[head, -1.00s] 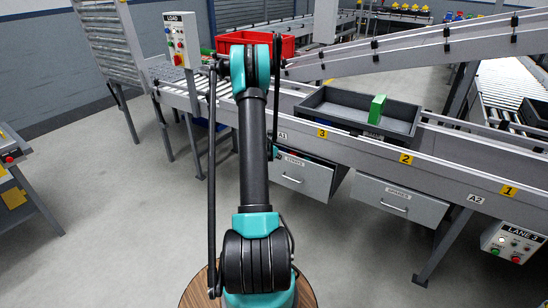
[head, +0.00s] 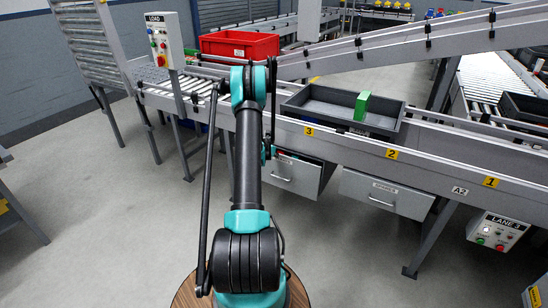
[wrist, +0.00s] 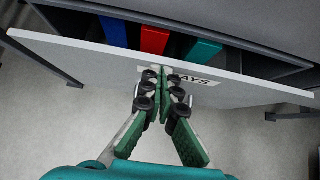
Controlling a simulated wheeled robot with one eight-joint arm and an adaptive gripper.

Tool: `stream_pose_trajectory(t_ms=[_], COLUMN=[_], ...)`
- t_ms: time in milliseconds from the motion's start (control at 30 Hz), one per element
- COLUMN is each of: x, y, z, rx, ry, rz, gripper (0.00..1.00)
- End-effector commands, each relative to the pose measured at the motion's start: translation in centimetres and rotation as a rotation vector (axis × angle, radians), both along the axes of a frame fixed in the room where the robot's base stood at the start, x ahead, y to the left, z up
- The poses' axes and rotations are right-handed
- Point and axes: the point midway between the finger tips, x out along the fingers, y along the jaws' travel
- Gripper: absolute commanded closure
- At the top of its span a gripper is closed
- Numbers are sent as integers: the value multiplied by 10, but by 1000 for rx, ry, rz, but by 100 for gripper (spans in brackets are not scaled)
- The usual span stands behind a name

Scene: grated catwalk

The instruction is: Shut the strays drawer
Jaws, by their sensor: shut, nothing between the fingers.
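The strays drawer (head: 291,179) hangs under the conveyor in the head view, pulled out with its side wall showing. In the wrist view its pale front panel (wrist: 90,57) crosses the picture, with a label ending in "AYS" partly hidden by my fingers. Blue, red and teal items (wrist: 154,40) show inside behind the panel, so it stands open. My gripper (wrist: 164,75) is shut and empty, its fingertips at the label near the middle of the panel. I cannot tell if they touch it. In the head view my arm hides most of the gripper.
A second drawer (head: 385,193) beside it on the right looks shut. Above, a grey tray (head: 335,118) holding a green block (head: 362,105) sits on the conveyor. A red bin (head: 240,44) stands farther back. Conveyor legs (head: 425,240) stand at the right. The floor in front is clear.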

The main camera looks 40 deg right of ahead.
Motion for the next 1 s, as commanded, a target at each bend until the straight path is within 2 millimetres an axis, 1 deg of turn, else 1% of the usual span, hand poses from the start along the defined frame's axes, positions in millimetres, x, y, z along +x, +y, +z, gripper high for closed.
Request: stream_pose_trajectory(t_ms=[167,233,433,533,867,1000], x=[0,2,15,19,19,23], y=[-1,-6,-36,-45,-46,-38], z=[0,0,0,0,0,0], rx=[0,0,-1,0,-1,-1], ry=[0,-1,-1,-1,-2,0], rz=[0,-1,-1,-1,0,1], gripper=[100,100,100,100,100,100])
